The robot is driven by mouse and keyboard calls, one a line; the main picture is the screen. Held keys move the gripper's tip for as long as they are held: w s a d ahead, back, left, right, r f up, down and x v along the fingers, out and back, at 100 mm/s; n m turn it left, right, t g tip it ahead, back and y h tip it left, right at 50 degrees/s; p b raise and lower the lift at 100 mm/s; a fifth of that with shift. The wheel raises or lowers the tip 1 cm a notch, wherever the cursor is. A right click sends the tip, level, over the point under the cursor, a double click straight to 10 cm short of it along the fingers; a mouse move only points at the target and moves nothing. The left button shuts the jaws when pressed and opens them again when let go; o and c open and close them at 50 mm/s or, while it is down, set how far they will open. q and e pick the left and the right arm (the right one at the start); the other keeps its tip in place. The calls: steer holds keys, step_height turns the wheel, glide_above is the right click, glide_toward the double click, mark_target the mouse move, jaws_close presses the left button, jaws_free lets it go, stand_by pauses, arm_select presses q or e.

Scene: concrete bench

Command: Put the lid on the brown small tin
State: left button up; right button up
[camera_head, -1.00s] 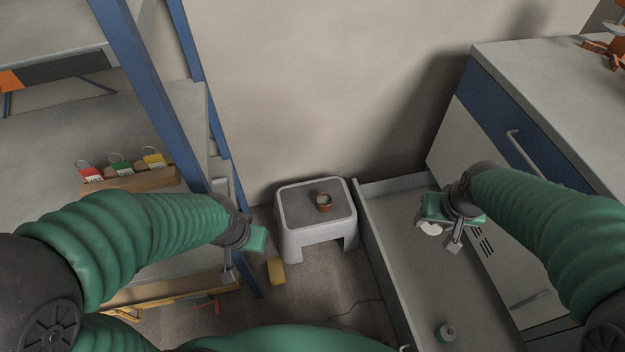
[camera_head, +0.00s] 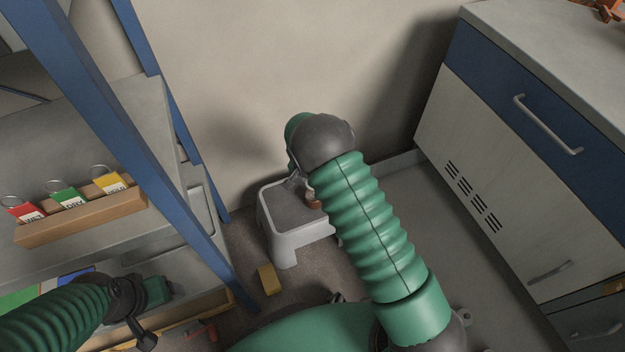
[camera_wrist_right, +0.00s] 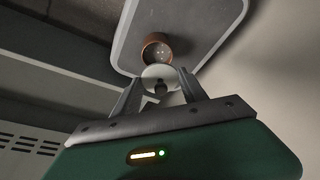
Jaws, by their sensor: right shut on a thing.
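The brown small tin (camera_head: 314,203) stands on the grey step stool (camera_head: 272,228), mostly hidden behind my right arm in the head view. In the right wrist view the tin (camera_wrist_right: 157,44) is open at the top and I see into it. My right gripper (camera_wrist_right: 160,84) is shut on the pale round lid (camera_wrist_right: 159,73), which has a dark knob. The lid overlaps the near edge of the tin in that view; I cannot tell whether they touch. My left gripper (camera_head: 143,312) is low at the left, away from the stool, its jaws unclear.
A shelf with blue posts (camera_head: 133,140) stands at the left, holding a wooden block with red, green and yellow tags (camera_head: 82,215). A blue and grey cabinet (camera_head: 500,150) stands at the right. A yellow block (camera_head: 269,279) lies on the floor near the stool.

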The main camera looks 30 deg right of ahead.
step_height(320, 180, down, 4)
steer(key=b, duration=0.3)
steer(key=shift+b+x, duration=0.65)
steer(key=shift+x, duration=0.15)
steer(key=shift+s+a+f, duration=0.15)
steer(key=shift+a+f, duration=0.05)
steer(key=shift+f, duration=0.1)
steer(key=shift+s+p, duration=0.3)
steer(key=shift+p, duration=0.15)
steer(key=shift+s+a+f, duration=0.25)
steer(key=shift+s+f, duration=0.05)
steer(key=shift+f, duration=0.15)
stand_by(1.2)
steer(key=o, duration=1.3)
steer(key=shift+o, duration=0.4)
steer(key=shift+w+f, duration=0.2)
steer(key=shift+w+d+r, duration=0.1)
steer(key=shift+d+r, duration=0.05)
steer(key=shift+r, duration=0.05)
